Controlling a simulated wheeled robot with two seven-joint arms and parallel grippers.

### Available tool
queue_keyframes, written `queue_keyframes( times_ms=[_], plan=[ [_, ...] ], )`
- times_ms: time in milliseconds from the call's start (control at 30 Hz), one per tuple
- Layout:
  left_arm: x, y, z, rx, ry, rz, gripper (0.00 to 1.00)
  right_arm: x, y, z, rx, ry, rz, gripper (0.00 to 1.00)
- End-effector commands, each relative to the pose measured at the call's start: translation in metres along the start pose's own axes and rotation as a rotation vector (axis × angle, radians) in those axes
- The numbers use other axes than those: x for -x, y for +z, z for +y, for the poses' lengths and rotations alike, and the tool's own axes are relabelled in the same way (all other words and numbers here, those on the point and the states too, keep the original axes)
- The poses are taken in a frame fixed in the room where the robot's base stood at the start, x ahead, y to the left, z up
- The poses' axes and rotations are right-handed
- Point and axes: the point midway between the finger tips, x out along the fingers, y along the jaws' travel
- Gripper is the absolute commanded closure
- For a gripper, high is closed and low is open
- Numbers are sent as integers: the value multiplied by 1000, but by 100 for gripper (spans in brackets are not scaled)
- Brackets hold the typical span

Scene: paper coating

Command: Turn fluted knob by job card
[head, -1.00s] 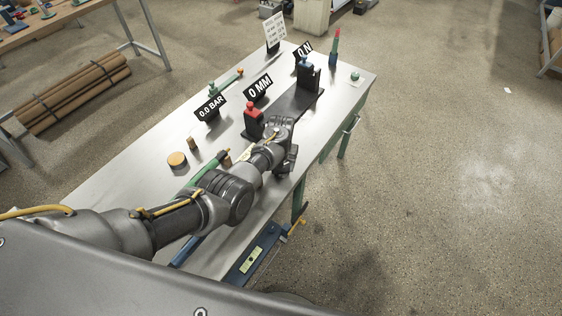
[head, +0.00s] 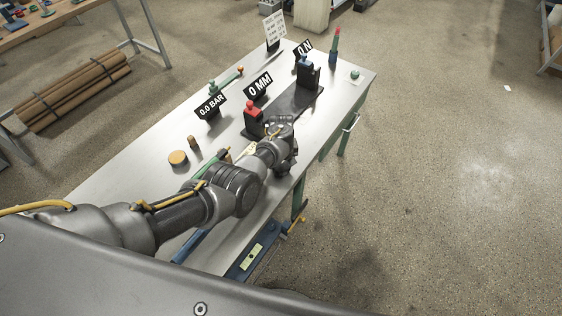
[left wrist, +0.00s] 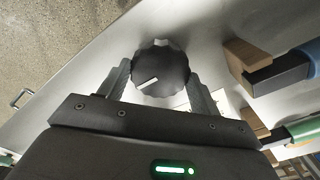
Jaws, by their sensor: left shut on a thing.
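The fluted knob (left wrist: 160,68) is black and round with a scalloped rim and a white pointer line, seen from above in the left wrist view. The pointer slants toward the lower left of that picture. My left gripper (left wrist: 160,79) is shut on the knob, one finger on each side; in the head view the gripper (head: 284,150) is over the table's right edge side and hides the knob. The job card (head: 275,27) is a white sheet standing at the far end, its text too small to read. My right gripper is not in view.
Signs on the table read 0.0 BAR (head: 210,105), 0 MM (head: 258,86) and 0 N (head: 303,49). A red-topped block (head: 253,120) and a blue-topped block (head: 308,74) stand on a dark rail beyond my gripper. A round wooden disc (head: 178,158) lies at left.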

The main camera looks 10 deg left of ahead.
Motion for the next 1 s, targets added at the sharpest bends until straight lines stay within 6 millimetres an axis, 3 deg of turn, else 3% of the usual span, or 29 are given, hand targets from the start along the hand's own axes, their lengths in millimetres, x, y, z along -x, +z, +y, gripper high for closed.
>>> queue_keyframes(
  times_ms=[233,267,433,767,1000],
  plan=[
    [-1,1,0,-1,-1,-3,59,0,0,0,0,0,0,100],
    [-1,1,0,-1,-1,-3,35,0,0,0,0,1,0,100],
    [-1,1,0,-2,0,-2,15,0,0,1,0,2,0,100],
    [4,0,0,-2,-1,0,15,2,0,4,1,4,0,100],
    [45,-1,0,-1,-1,4,15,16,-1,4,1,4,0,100]
  ],
)
